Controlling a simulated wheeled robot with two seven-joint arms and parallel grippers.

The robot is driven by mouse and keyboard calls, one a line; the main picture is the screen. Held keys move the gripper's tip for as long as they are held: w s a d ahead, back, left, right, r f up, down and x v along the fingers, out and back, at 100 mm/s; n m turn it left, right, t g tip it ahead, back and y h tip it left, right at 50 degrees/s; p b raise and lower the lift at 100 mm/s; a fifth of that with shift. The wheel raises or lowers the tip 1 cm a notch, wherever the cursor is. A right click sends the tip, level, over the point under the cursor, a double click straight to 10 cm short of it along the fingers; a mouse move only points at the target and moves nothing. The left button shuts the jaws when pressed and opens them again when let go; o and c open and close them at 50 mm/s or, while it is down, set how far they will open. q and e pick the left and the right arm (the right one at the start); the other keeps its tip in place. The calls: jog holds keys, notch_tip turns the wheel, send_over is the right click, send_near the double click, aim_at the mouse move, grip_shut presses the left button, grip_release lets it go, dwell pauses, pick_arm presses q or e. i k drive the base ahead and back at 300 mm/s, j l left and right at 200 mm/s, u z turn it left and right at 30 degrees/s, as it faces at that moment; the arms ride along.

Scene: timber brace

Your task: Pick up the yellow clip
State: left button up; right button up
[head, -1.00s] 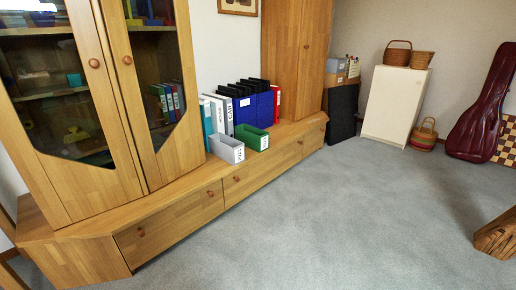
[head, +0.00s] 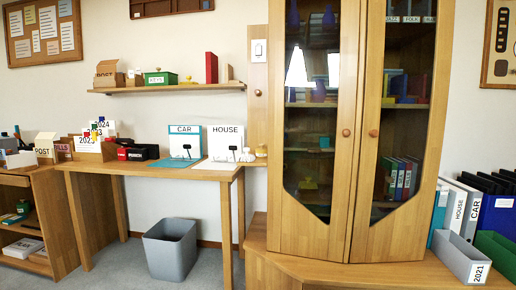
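I cannot make out the yellow clip for certain. Several small coloured bits, too small to tell apart, sit at the number cards (head: 101,131) on the left part of the wooden desk (head: 150,168). Two upright cards, CAR (head: 185,141) and HOUSE (head: 226,143), stand on the desk with small black items in front of them. Neither of my grippers is in view.
A grey bin (head: 171,250) stands on the carpet under the desk. A wall shelf (head: 165,88) holds a green KEYS box (head: 160,78) and a red binder (head: 211,68). A glass-door cabinet (head: 345,120) stands right, with a grey 2021 box (head: 462,258) beside it.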

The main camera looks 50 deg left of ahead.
aim_at(95, 134)
jog(key=u, duration=2.95)
